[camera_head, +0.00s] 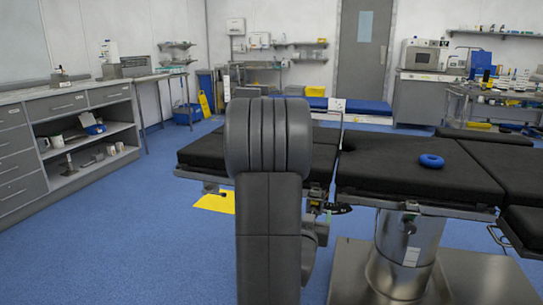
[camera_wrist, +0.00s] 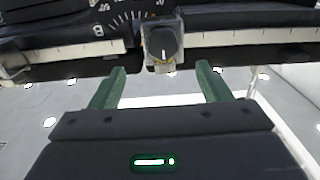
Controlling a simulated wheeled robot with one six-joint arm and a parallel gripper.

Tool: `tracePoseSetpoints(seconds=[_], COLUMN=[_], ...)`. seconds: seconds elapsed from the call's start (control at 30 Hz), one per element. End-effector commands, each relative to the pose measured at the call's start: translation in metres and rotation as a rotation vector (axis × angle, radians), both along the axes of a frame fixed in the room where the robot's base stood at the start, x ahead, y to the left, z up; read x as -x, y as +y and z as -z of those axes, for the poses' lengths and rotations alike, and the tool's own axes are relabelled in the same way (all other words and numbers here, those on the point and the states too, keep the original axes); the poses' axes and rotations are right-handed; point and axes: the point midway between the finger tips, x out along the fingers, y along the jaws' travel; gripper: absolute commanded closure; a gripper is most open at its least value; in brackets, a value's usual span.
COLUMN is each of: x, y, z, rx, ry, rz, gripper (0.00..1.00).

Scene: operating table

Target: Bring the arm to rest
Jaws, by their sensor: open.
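My arm (camera_head: 268,200) stands upright in the middle of the head view, its thick dark joint at the top hiding part of the operating table. In the wrist view my gripper (camera_wrist: 160,88) shows two green fingers set wide apart, with nothing between them. Beyond the fingertips are the edge rail (camera_wrist: 235,38) of the operating table and a clamp with a round dark knob (camera_wrist: 162,42). I cannot tell whether the fingers touch the rail. The gripper itself is hidden in the head view.
The black operating table (camera_head: 385,175) stands close behind and right of my arm, with a blue ring (camera_head: 431,160) on it. Its metal column (camera_head: 405,255) is at lower right. A grey cabinet (camera_head: 70,110) lines the left. Blue floor (camera_head: 130,230) is clear at left.

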Motion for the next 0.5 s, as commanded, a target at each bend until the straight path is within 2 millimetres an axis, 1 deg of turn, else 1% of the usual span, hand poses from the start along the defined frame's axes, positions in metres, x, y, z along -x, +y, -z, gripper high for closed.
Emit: tracePoseSetpoints(seconds=[0.03,0.1,0.3,0.4,0.47,0.5], x=[-0.011,-0.024,-0.057,-0.069,-0.074,-0.074], y=[-0.004,-0.008,-0.018,-0.022,-0.023,-0.021], z=[0.001,0.001,0.001,0.001,0.001,-0.001], rx=[0.0,0.0,0.0,0.0,-0.001,0.0], ry=[-0.002,-0.002,-0.002,-0.002,0.0,0.001], rz=[0.002,0.0,-0.001,-0.001,-0.002,-0.003], gripper=[0.29,0.29,0.29,0.29,0.29,0.29])
